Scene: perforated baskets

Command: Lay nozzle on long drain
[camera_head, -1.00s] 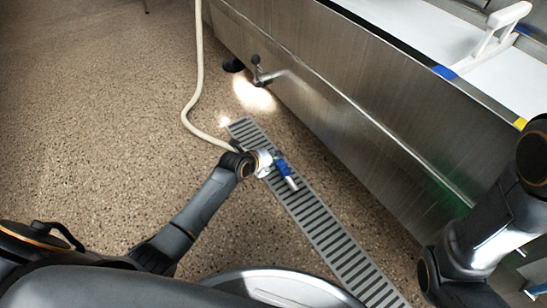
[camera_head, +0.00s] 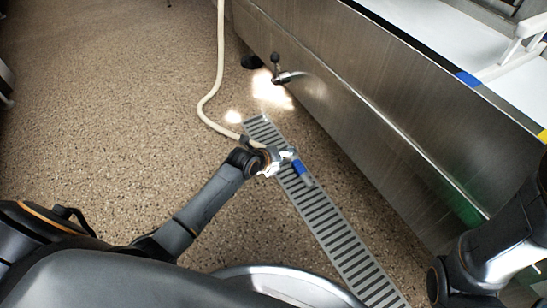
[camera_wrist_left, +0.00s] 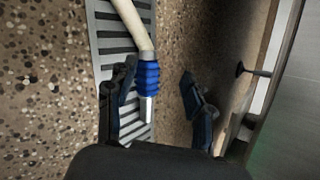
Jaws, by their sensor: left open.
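The nozzle (camera_head: 301,168) has a blue grip and a metal tip, and a cream hose (camera_head: 205,103) runs to it. In the left wrist view the nozzle (camera_wrist_left: 147,76) appears to lie lengthwise on the long drain (camera_wrist_left: 112,40), a slotted metal grate. The drain (camera_head: 335,240) runs diagonally across the floor in the head view. My left gripper (camera_head: 282,160) is low over the drain, beside the nozzle. In the wrist view its fingers (camera_wrist_left: 158,72) are spread, with the nozzle between them, nearer one finger. My right gripper is out of view; only its arm shows.
A long stainless steel counter (camera_head: 370,115) stands along the drain's right side, with a small lever valve (camera_head: 279,72) on its front. A round metal rim (camera_head: 290,283) shows at the bottom. The speckled floor (camera_head: 110,110) on the left is clear.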

